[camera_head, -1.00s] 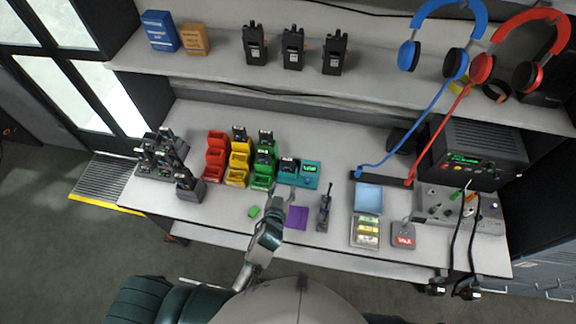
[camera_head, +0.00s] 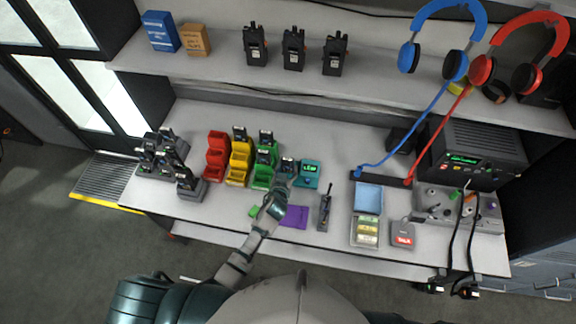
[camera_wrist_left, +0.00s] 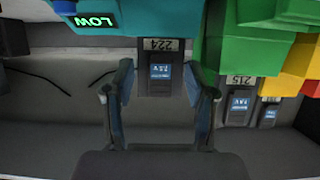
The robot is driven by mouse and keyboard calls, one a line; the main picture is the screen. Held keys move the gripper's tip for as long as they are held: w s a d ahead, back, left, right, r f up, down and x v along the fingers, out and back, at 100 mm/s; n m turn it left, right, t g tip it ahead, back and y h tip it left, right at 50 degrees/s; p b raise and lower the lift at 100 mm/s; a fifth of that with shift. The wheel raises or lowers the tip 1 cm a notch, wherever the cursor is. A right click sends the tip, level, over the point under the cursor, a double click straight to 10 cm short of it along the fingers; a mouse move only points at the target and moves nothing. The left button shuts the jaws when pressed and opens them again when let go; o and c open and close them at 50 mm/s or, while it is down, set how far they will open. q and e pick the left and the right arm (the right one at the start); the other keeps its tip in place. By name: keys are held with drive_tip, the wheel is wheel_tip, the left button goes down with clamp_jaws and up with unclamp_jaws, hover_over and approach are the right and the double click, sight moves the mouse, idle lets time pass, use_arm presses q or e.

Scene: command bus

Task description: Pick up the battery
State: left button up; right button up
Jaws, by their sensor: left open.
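A dark battery (camera_head: 288,165) with a label reading 224 sits in the teal tester (camera_head: 309,174). In the left wrist view the battery (camera_wrist_left: 160,76) hangs from the teal housing (camera_wrist_left: 150,24), whose green display reads LOW. My left gripper (camera_head: 287,184) is at the near side of the tester. In the left wrist view its two fingers stand apart on either side of the battery (camera_wrist_left: 160,92), with a gap on each side. The gripper is open and holds nothing. My right gripper is not in view.
Red (camera_head: 215,160), yellow (camera_head: 237,172) and green (camera_head: 262,174) bins with some batteries stand left of the tester. A purple mat (camera_head: 295,217), a small upright radio (camera_head: 325,209) and a compartment tray (camera_head: 365,233) lie along the front. A black rack (camera_head: 160,158) stands at the left.

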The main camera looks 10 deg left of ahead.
use_arm(q)
clamp_jaws()
wheel_tip(320, 180, up, 10)
drive_tip(key=shift+p, duration=0.35)
